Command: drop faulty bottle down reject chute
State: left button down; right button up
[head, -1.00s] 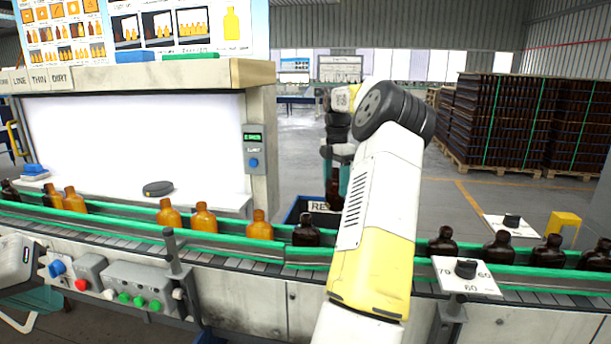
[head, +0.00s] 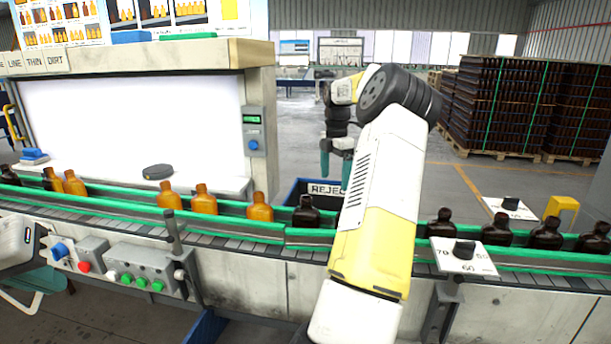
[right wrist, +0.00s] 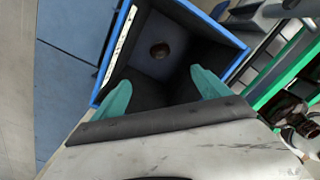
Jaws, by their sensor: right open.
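The blue-rimmed reject chute (head: 293,194) stands behind the conveyor, with a REJECT label on it. In the right wrist view its dark opening (right wrist: 236,40) lies below my right gripper (right wrist: 160,92). My right gripper (head: 336,170) is open above the chute, its two teal fingers apart with nothing between them. A small round brown bottle (right wrist: 160,50) shows end-on inside the chute, apart from the fingers. My left gripper (head: 42,278) is partly in view at the lower left; its jaws are not clear.
Amber bottles (head: 204,201) and darker bottles (head: 497,228) stand along the green-railed conveyor (head: 130,222). A lit inspection panel (head: 130,125) is at left. A control box (head: 135,275) and a dial plate (head: 463,257) stand at the conveyor's front.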

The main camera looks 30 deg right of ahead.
notch_tip(320, 180, up, 8)
dwell(0.5)
jog(key=shift+f, duration=0.1)
dwell(0.9)
jog(key=s+a+r+m+t+h, duration=0.1)
jog(key=s+a+r+m, duration=0.25)
jog(key=a, duration=0.85)
jog(key=s+a+r+m+t, duration=0.2)
jog(key=s+a+r+m, duration=0.15)
jog(key=a, duration=0.75)
jog(key=s+a+f+m+t+y, duration=0.1)
jog(key=s+a+f+m, duration=0.1)
jog(key=s, duration=0.4)
jog(key=s+a+f+m+t+y, duration=0.1)
jog(key=s+a+f+m, duration=0.1)
jog(key=s+a+m, duration=0.3)
jog(key=s+a+f+m+t+y, duration=0.1)
jog(key=s+a+f+m, duration=0.1)
jog(key=s+a, duration=0.3)
jog(key=s+m, duration=0.1)
jog(key=s, duration=0.2)
jog(key=shift+a+f+m, duration=0.2)
jog(key=shift+f+m, duration=0.2)
